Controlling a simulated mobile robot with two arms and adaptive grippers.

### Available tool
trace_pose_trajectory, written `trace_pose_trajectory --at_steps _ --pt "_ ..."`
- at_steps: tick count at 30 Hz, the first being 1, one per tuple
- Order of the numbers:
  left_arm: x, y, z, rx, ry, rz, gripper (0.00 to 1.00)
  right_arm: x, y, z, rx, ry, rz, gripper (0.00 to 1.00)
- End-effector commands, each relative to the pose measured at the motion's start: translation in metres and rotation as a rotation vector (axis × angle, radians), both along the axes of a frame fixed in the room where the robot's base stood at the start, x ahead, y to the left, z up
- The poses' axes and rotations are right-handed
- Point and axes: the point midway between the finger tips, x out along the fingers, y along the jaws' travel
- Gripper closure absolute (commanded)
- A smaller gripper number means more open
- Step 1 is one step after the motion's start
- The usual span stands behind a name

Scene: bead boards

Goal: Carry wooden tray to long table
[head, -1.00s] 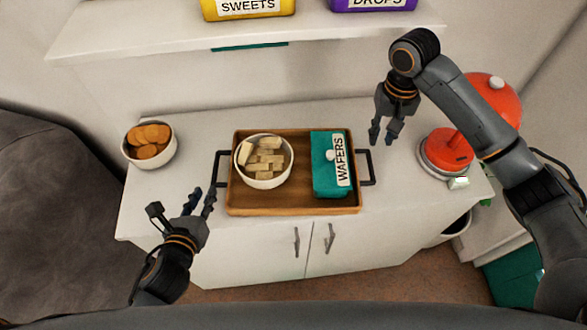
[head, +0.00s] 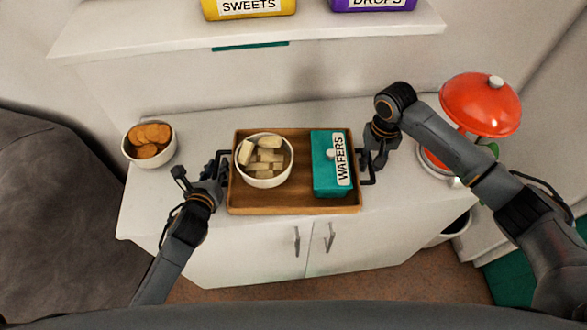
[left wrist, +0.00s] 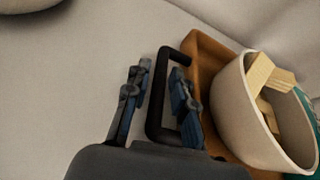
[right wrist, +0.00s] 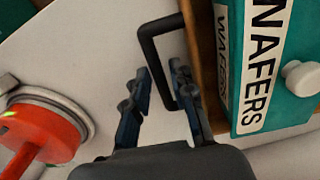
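The wooden tray (head: 300,205) sits on the white cabinet top, with a black handle at each end. It holds a white bowl (head: 264,180) of pale wafer blocks and a teal box labelled WAFERS (head: 325,178). My left gripper (head: 222,168) is at the tray's left handle; in the left wrist view its open fingers stand either side of the handle bar (left wrist: 158,95). My right gripper (head: 374,165) is at the right handle; in the right wrist view its open fingers straddle the handle bar (right wrist: 160,75).
A bowl of orange-brown biscuits (head: 149,144) stands at the cabinet's left. A red appliance (head: 480,105) stands at the right, behind my right arm. A shelf (head: 310,35) with yellow and purple containers overhangs the back. The long table cannot be made out.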

Motion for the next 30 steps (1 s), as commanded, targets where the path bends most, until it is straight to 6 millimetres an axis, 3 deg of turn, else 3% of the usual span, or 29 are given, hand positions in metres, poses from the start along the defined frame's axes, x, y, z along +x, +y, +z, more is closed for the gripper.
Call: trace_pose_trajectory --at_steps 2,6,22,30 --pt "0.0 0.0 0.0 0.0 0.0 0.0 0.76 0.0 0.0 0.0 0.0 0.0 0.0 0.76" --pt "0.0 0.0 0.0 0.0 0.0 0.0 1.0 0.0 0.0 0.0 0.0 0.0 0.0 1.0" --pt "0.001 0.0 0.005 0.0 -0.005 -0.001 1.0 0.001 0.0 0.005 0.001 -0.003 -0.001 1.0" --pt "0.001 0.0 0.022 0.0 -0.005 -0.001 1.0 0.001 0.0 0.021 0.001 -0.003 -0.001 1.0"
